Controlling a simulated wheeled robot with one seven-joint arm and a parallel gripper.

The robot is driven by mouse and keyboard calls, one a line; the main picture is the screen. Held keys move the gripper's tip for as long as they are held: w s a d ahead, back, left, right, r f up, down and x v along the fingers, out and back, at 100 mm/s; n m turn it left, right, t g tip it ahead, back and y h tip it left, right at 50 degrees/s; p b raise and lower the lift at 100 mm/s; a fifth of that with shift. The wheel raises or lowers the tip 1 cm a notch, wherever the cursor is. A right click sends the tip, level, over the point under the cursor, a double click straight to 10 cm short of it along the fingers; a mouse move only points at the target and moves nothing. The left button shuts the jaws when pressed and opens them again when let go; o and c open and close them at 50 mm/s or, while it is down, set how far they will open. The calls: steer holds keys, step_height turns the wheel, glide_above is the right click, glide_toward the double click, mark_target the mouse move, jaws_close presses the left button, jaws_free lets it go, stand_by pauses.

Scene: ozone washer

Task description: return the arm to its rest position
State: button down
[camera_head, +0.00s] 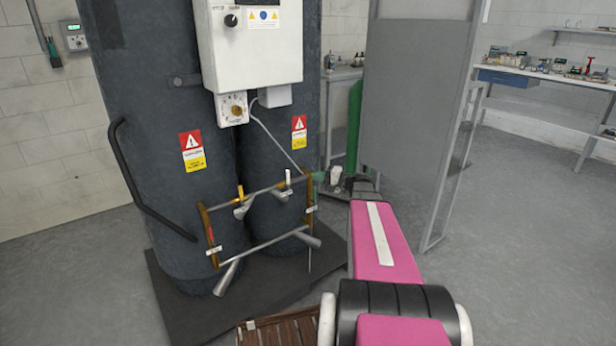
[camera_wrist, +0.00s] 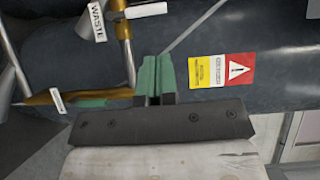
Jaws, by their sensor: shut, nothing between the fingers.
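My pink arm reaches forward from the bottom right of the head view. My gripper (camera_head: 318,176) is at its far end, close to the right side of a brass-and-grey pipe frame (camera_head: 265,191). In the wrist view my gripper (camera_wrist: 155,75) shows green fingers pressed together with nothing between them. The frame's pipes also show at the left of the wrist view (camera_wrist: 124,32). Whether the fingertips touch the frame cannot be told.
Two dark tanks (camera_head: 150,110) stand behind the pipe frame, with a white control box (camera_head: 252,50) on them. A grey panel (camera_head: 412,95) stands to the right of my arm. A wooden slatted thing (camera_head: 290,332) lies at the bottom. The floor at right (camera_head: 530,230) is clear.

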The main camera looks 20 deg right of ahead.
steer(key=s+a+f+n+g+h, duration=0.3)
steer(key=s+a+f+g+h, duration=0.4)
steer(key=s+a+f, duration=0.5)
steer(key=s+a+f+n+g+h, duration=0.2)
steer(key=s+f+n+g+h, duration=0.1)
steer(key=s+h, duration=0.4)
steer(key=shift+s+n, duration=0.4)
steer(key=shift+s, duration=1.2)
steer(key=shift+f, duration=0.1)
